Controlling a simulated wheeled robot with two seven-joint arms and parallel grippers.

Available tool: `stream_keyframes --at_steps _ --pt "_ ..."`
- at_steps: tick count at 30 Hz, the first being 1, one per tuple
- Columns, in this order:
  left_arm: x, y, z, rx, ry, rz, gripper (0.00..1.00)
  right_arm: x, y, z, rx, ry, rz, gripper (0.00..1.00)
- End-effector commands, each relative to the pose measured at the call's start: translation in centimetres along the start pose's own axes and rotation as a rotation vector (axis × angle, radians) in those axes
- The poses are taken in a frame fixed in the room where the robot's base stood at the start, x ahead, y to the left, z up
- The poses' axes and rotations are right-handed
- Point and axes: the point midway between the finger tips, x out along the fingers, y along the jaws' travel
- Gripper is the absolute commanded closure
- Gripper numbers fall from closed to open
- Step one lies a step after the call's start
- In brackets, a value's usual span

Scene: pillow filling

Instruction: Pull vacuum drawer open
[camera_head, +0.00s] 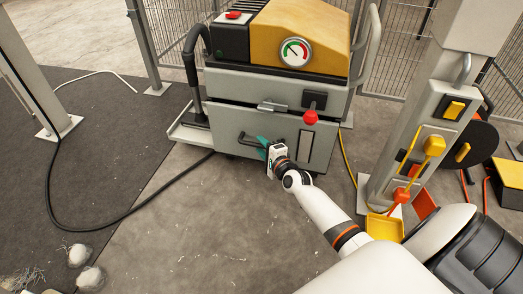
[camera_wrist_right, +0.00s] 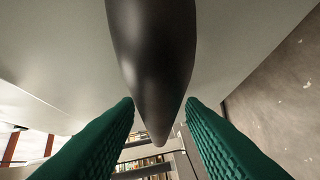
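The vacuum machine has a grey body with a yellow top and a round gauge (camera_head: 295,52). Its lower grey drawer (camera_head: 228,122) looks closed, flush with the body. A dark bar handle (camera_head: 247,139) is on the drawer front. My right gripper (camera_head: 263,146), with green fingers, is at the right end of this handle. In the right wrist view the dark handle (camera_wrist_right: 152,60) lies between the two green fingers (camera_wrist_right: 160,108), which stand apart with gaps beside it; contact is not clear. My left gripper is out of view.
A grey post with yellow and orange parts (camera_head: 434,146) stands at right. A black cable (camera_head: 125,218) crosses the floor at left. The floor before the drawer is clear left of my arm.

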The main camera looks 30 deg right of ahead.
Motion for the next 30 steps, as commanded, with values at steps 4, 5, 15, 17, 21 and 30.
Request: stream_keyframes --at_steps 4,5,15,17,21,30 --pt "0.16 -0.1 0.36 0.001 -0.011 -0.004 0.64 0.66 -0.01 -0.01 -0.001 0.0 -0.001 0.64" --pt "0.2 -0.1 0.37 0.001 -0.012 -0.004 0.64 0.69 0.01 -0.01 -0.001 0.0 -0.001 0.64" --pt "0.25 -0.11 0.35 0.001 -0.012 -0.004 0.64 0.66 0.05 -0.02 -0.001 0.0 -0.001 0.85" --pt "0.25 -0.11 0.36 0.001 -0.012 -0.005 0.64 0.66 0.05 -0.02 -0.001 0.0 -0.001 0.95" --pt "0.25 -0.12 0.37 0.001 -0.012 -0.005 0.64 0.65 0.04 -0.02 -0.001 0.0 -0.001 1.0" --pt "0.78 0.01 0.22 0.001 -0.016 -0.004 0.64 0.07 0.02 -0.58 0.0 0.001 -0.002 1.0"
